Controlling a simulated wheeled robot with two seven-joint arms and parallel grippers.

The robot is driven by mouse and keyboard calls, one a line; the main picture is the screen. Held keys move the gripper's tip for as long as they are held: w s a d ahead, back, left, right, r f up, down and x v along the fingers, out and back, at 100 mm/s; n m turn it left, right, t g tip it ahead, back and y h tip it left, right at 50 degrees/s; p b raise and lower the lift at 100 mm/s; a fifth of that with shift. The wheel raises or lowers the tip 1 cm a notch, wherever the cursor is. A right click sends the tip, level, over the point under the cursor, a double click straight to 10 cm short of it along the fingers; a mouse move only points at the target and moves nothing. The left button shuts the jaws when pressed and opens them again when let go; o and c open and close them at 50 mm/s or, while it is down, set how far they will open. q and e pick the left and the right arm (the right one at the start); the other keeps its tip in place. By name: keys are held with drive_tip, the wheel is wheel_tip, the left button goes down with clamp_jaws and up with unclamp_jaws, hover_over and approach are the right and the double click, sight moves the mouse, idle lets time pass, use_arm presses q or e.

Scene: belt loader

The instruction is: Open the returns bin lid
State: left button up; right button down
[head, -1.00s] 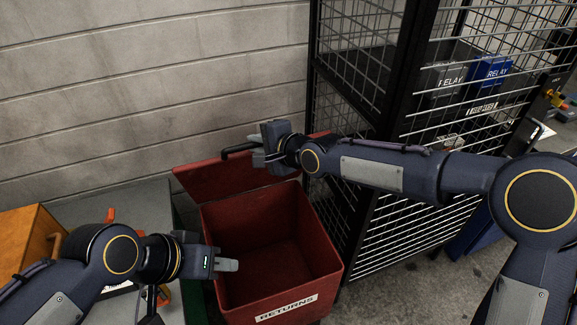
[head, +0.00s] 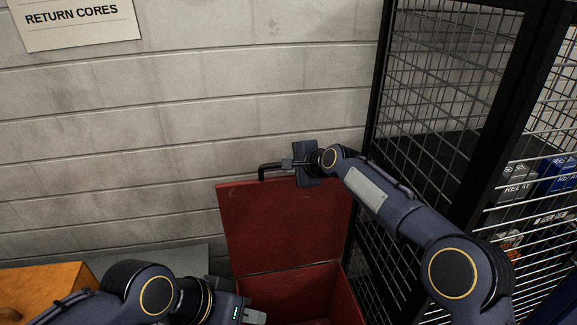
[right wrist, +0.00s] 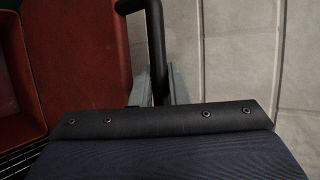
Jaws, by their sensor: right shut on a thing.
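The red returns bin (head: 292,290) stands below the grey block wall, with its inside partly in view. Its red lid (head: 285,225) is raised, standing up steeply at the back of the bin near the wall. A black bar handle (head: 268,168) sits at the lid's top edge. My right gripper (head: 288,165) is shut on this handle. In the right wrist view the grey fingers (right wrist: 158,88) close around the black handle (right wrist: 156,45), with the red lid (right wrist: 85,50) beside it. My left gripper (head: 252,317) is low at the bin's left front; its finger opening is unclear.
A black wire-mesh cage (head: 440,120) stands close on the right, with grey and blue relay boxes (head: 517,182) on its shelf. An orange box (head: 50,285) is at lower left, by a grey surface (head: 150,255). A "RETURN CORES" sign (head: 75,22) hangs on the wall.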

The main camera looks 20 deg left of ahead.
drive_tip(key=shift+w+a, duration=0.3)
drive_tip(key=shift+w, duration=0.2)
drive_tip(key=shift+f, duration=0.1)
drive_tip(key=c, duration=1.4)
unclamp_jaws()
drive_tip(key=b+v, duration=0.3)
drive_tip(key=v, duration=0.5)
